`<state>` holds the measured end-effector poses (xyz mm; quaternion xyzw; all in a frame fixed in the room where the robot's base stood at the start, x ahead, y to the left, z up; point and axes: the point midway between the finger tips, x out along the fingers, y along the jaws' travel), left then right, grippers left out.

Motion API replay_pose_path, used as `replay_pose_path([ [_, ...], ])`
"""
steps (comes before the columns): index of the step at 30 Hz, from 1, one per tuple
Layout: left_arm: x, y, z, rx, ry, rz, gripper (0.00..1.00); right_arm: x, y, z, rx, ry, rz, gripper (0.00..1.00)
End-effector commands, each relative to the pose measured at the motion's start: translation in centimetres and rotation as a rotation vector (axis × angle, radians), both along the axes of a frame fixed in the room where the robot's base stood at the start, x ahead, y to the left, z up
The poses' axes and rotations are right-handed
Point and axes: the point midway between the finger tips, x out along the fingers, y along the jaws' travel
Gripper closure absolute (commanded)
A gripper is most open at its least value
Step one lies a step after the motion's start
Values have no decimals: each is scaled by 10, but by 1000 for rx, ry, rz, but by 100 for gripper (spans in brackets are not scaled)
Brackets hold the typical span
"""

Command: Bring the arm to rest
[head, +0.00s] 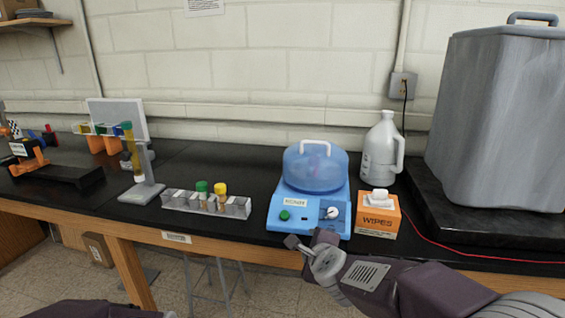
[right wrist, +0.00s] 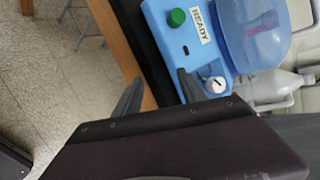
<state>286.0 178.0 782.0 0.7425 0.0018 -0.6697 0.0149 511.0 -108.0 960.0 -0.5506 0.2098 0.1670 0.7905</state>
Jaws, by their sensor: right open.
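My right arm comes in from the lower right in the head view. Its gripper (head: 308,243) is open and empty, in front of the bench's front edge and just below the blue machine (head: 283,211). The blue machine also shows there (right wrist: 184,42), with a green button and a READY label. Of my left arm only a dark link shows at the bottom left of the head view; its gripper is out of view.
A clear rack (head: 235,208) holds a green-capped and a yellow-capped tube. A wipes box (head: 377,221), a white jug (head: 380,150) and a large grey container (head: 495,120) stand to the right. A red cable (head: 440,245) runs along the front.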

Motion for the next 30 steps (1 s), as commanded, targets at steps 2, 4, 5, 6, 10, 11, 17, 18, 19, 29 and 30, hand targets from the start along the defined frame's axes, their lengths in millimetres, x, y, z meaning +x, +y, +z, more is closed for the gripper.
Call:
replay_pose_path([
  [2, 0, 0, 0, 0, 0, 0, 46, -36, -2, -55, -347, 151, 350, 52],
  [4, 0, 0, 0, 0, 0, 0, 46, -71, -8, -92, -568, 259, 624, 52],
  [5, 0, 0, 0, 0, 0, 0, 46, -86, -12, -105, -641, 298, 728, 52],
  [6, 0, 0, 0, 0, 0, 0, 46, -105, -17, -120, -725, 346, 859, 52],
  [10, 0, 0, 0, 0, 0, 0, 46, -165, -41, -156, -917, 476, 1239, 52],
  [11, 0, 0, 0, 0, 0, 0, 46, -179, -47, -162, -950, 503, 1323, 52],
  [17, 0, 0, 48, 0, 0, 0, 46, -227, -71, -130, -1047, 584, 1633, 52],
  [18, 0, 0, 61, 0, -1, 0, 46, -226, -71, -117, -1046, 583, 1633, 52],
  [19, 0, 0, 71, 0, -1, 0, 46, -226, -71, -107, -1046, 584, 1632, 52],
  [29, 0, 0, 150, 0, 0, 0, 46, -225, -70, -28, -1045, 582, 1628, 52],
  [30, 0, 0, 151, 0, 0, 0, 46, -225, -70, -27, -1045, 581, 1627, 52],
])
